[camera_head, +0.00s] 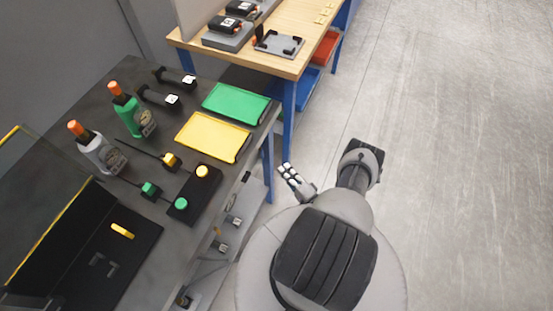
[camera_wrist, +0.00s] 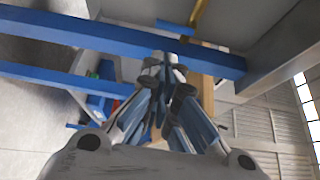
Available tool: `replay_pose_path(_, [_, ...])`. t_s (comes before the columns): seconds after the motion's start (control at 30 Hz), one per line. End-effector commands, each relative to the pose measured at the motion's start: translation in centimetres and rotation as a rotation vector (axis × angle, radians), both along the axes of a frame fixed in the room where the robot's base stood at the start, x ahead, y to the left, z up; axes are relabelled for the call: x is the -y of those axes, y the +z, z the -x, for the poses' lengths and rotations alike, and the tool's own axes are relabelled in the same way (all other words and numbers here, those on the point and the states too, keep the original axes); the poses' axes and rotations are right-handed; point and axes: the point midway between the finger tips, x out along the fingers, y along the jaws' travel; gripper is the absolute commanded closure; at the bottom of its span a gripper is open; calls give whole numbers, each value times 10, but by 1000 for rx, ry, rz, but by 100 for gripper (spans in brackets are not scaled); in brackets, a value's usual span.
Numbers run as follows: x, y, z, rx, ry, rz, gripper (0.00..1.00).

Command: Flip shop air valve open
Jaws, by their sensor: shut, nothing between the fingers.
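I cannot pick out the shop air valve for certain in either view. A yellow bar (camera_head: 122,230) lies on a dark panel at the lower left of the head view, and I cannot tell whether it is a handle. A yellow pipe-like piece (camera_wrist: 198,16) shows at the top of the wrist view, partly cut off. My gripper (camera_wrist: 166,62) is shut and empty in the wrist view. Its fingertips overlap a blue beam (camera_wrist: 105,35) in the picture; I cannot tell whether they touch it.
A dark bench (camera_head: 70,165) at the left carries a green tray (camera_head: 236,103), a yellow tray (camera_head: 212,137), bottles and a two-button box (camera_head: 193,195). Small fittings (camera_head: 222,247) sit below its edge. A wooden table (camera_head: 290,62) stands behind, with bins underneath. The floor (camera_head: 460,150) at right is clear.

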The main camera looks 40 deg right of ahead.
Motion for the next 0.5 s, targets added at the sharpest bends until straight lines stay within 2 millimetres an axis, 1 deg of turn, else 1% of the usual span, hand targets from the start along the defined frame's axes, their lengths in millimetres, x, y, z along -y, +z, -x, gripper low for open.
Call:
replay_pose_path(0.17, [1, -1, -25, 2, 9, 2, 100])
replay_pose_path(0.4, [8, -1, -69, 1, 7, 2, 100])
replay_pose_path(0.5, [10, -1, -82, 2, 6, 1, 100])
